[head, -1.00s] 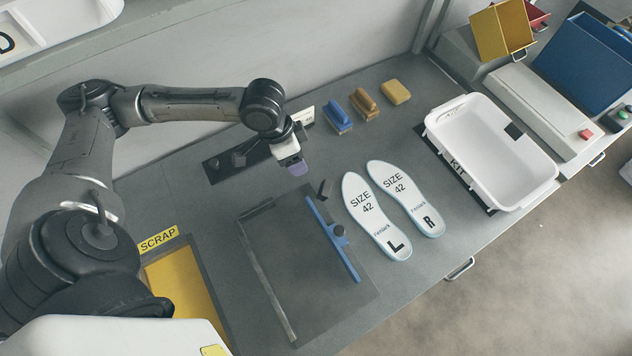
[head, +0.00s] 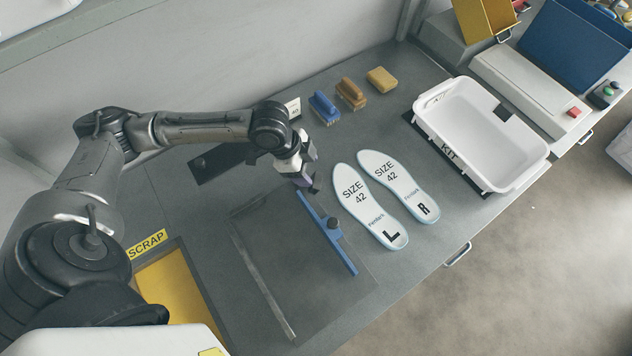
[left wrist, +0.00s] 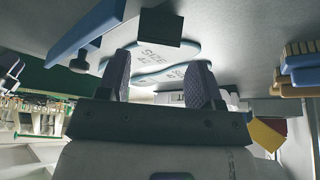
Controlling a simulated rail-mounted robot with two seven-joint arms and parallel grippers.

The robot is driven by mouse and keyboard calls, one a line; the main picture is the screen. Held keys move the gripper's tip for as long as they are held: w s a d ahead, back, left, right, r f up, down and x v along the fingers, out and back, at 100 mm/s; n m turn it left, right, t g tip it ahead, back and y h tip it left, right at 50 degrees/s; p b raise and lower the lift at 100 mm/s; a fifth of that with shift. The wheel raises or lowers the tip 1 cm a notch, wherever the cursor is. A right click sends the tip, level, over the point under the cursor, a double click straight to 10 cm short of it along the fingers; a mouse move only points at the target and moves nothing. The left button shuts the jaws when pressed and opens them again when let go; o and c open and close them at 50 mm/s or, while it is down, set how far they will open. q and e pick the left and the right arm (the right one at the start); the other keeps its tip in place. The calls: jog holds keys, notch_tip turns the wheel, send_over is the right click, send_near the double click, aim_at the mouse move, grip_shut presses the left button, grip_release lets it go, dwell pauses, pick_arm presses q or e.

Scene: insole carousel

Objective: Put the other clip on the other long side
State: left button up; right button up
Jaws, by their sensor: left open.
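A dark flat panel (head: 285,270) lies on the bench, with a blue bar (head: 318,222) and black knob along its right long side and a pale strip (head: 262,277) along its left long side. A small black block, which looks like a clip, stands near the blue bar's far end; it shows clearly in the left wrist view (left wrist: 160,27). My left gripper (head: 305,184) is open, pointing down close to this block. In the left wrist view the block is just beyond the two spread fingertips (left wrist: 160,75), not clearly between them. My right gripper is out of view.
Two size 42 insoles (head: 370,205) lie right of the blue bar. Brushes (head: 325,107) and a yellow block stand behind. A white kit tray (head: 480,135) is at right, a yellow scrap opening (head: 175,290) at left. A dark strip (head: 222,160) lies behind the panel.

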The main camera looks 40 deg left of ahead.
aim_at(315, 179)
pick_arm(q)
jog(key=shift+b+x, duration=1)
jog(key=shift+x, duration=1.45)
jog(key=shift+d+f, duration=0.25)
jog(key=shift+f, duration=0.25)
jog(key=c, duration=0.6)
jog(key=shift+r, duration=0.15)
